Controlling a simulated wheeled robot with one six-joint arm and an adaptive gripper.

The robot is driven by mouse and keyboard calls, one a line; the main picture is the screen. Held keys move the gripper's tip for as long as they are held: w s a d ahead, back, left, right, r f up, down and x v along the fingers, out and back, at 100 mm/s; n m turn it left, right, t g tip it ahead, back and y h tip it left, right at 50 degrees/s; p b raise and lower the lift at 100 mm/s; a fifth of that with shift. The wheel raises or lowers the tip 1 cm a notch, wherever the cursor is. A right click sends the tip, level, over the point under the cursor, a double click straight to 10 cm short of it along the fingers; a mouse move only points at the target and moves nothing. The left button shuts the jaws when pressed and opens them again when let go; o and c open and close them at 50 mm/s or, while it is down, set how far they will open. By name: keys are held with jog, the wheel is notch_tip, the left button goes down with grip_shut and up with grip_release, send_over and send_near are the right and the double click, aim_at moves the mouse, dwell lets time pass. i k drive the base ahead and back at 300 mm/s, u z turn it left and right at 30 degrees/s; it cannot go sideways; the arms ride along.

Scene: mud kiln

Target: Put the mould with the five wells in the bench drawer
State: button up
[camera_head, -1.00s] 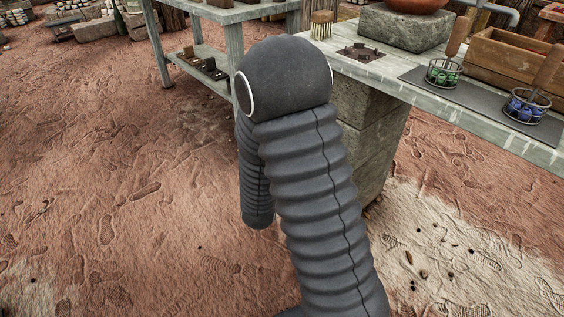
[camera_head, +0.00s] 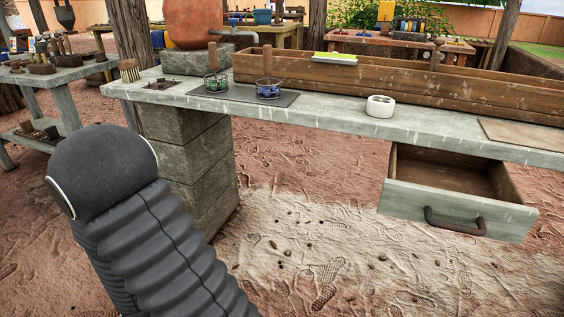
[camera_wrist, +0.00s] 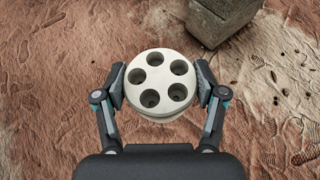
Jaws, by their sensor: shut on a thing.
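The mould with the five wells (camera_wrist: 154,71) is a round, pale disc with a ring of dark holes. It shows in the wrist view between the fingers of my gripper (camera_wrist: 162,88), which is shut on it and holds it above the earth floor. The gripper and mould do not show in the head view, where only my dark arm is seen. The bench drawer (camera_head: 455,207) hangs under the bench at the right. It is pulled out, with a dark handle, and the part of its inside that shows looks empty.
The long bench (camera_head: 335,116) bears a white round object (camera_head: 380,106), two wire baskets, a long wooden trough (camera_head: 400,92) and a flat board (camera_head: 525,134). A stone block pillar (camera_head: 190,165) supports its left part.

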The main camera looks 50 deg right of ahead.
aim_at(447, 185)
jog(key=z, duration=0.3)
jog(key=k, duration=1.85)
jog(key=z, duration=0.35)
jog(key=i, duration=0.5)
jog(key=z, duration=0.05)
